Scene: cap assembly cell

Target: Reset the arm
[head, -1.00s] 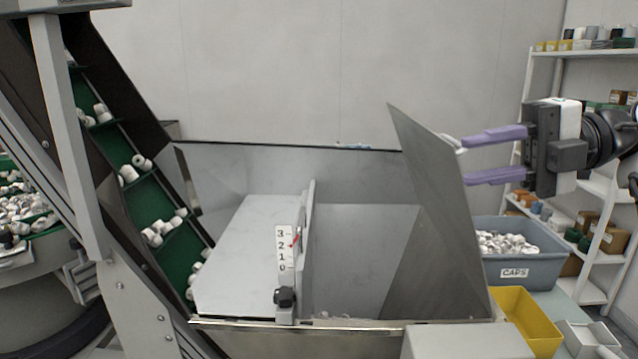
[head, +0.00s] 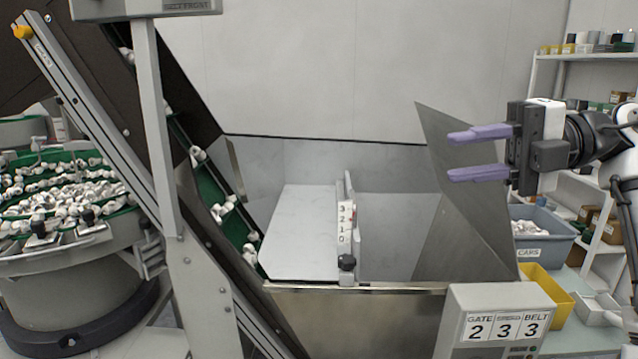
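My gripper (head: 449,155) is at the right of the head view, pointing left. Its two purple fingers are spread apart with nothing between them. The fingertips show in front of the slanted metal side panel of the hopper (head: 455,190); I cannot tell the gap between them. My arm comes in from the right edge.
A green-cleated conveyor (head: 205,190) rises at the left beside a round feeder (head: 70,240). Shelves (head: 588,55) stand behind.

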